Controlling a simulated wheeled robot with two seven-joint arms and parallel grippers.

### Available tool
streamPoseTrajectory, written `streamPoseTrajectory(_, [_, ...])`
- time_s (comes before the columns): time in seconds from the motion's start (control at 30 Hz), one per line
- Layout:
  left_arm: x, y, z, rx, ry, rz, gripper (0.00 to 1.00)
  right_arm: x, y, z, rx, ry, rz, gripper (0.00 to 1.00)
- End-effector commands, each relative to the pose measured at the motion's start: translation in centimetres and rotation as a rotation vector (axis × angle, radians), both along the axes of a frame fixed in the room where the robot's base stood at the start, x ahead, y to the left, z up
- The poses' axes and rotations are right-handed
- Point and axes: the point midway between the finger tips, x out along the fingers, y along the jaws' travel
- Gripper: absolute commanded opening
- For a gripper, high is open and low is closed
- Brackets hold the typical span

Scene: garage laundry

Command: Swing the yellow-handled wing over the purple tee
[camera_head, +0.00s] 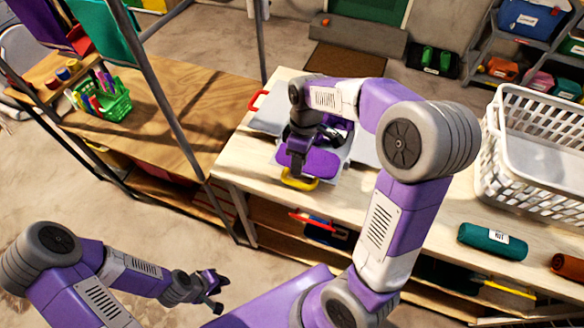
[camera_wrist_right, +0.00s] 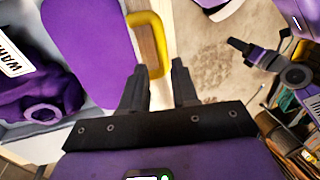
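The purple tee (camera_head: 320,163) lies on a grey folding board on the light wooden table, partly hidden by my right arm and gripper. The tee's flat edge also shows in the right wrist view (camera_wrist_right: 88,45). The yellow handle (camera_head: 300,184) sticks out at the board's front edge, by the table edge. My right gripper (camera_head: 298,172) is at this handle. In the right wrist view its two fingers (camera_wrist_right: 160,78) are apart, with the yellow handle (camera_wrist_right: 155,45) just ahead of the tips; contact cannot be told. My left gripper (camera_head: 216,288) is open and empty, low and away from the table.
A red handle (camera_head: 256,99) is on the board's far left side. A white basket (camera_head: 530,150) and a teal roll (camera_head: 492,241) stand on the table to the right. A metal post (camera_head: 165,100) rises left of the table, near a wooden bench (camera_head: 180,118).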

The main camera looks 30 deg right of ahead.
Motion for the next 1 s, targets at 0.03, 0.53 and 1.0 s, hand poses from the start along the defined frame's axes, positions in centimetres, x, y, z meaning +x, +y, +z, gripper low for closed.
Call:
streamPoseTrajectory(0.03, [0.0,0.0,-0.5,0.0,0.0,0.001,0.29,-0.2,0.2,-1.1,0.0,0.006,0.001,0.29])
streamPoseTrajectory(0.53, [0.0,0.0,-1.9,0.0,-0.001,0.001,0.29,-0.8,1.0,-6.2,0.0,0.002,-0.001,0.29])
streamPoseTrajectory(1.0, [0.0,0.0,-1.9,0.0,-0.001,0.001,0.29,-0.8,1.0,-6.1,0.001,0.002,-0.002,0.0])
